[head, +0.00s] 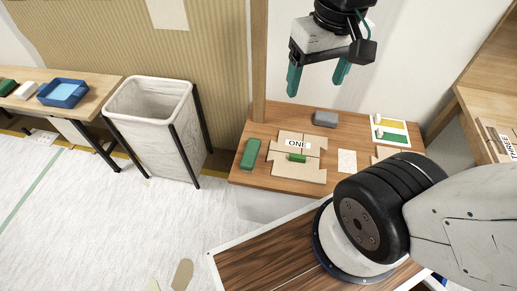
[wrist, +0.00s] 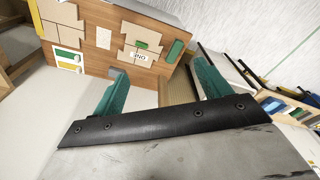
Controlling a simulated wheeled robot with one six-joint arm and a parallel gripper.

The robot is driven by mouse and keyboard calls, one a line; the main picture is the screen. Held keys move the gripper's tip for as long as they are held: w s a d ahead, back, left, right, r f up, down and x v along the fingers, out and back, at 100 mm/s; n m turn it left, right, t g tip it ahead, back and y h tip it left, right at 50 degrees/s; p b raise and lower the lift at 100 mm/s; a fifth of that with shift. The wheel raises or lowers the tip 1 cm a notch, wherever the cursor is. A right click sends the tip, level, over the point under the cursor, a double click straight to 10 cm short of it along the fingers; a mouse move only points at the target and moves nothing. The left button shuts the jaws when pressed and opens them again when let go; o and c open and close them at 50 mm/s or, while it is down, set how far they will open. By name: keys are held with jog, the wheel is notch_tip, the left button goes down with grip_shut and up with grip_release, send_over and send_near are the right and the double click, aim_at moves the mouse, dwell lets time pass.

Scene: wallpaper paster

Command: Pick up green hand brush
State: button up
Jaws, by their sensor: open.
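Two green items lie on the wooden table. A larger dark green oblong block (head: 250,153) is at the table's left end, and it also shows in the wrist view (wrist: 175,50). A smaller bright green piece (head: 297,158) lies on the cardboard marked ONE, and shows in the wrist view (wrist: 142,45). I cannot tell for sure which is the hand brush; no bristles show. My gripper (head: 318,82) is open and empty, with teal fingers, high above the back of the table and apart from both. It also shows in the wrist view (wrist: 158,74).
The table (head: 240,179) also holds a grey block (head: 325,118), a beige sheet (head: 347,161) and yellow and green panels (head: 391,125). A wooden post (head: 259,60) stands behind it. A white bin (head: 158,135) stands left; beyond is a table with a blue tray (head: 62,93).

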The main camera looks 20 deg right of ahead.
jog(key=w+f+m, duration=0.2)
jog(key=w+f, duration=0.5)
jog(key=w, duration=0.6)
jog(key=m+g, duration=0.1)
jog(key=m, duration=0.3)
send_over(251, 151)
notch_tip(251, 151, down, 26)
jog(key=shift+m, duration=0.6)
notch_tip(251, 151, down, 21)
jog(key=shift+a+f, duration=0.1)
jog(key=shift+c, duration=0.3)
jog(key=c, duration=1.1)
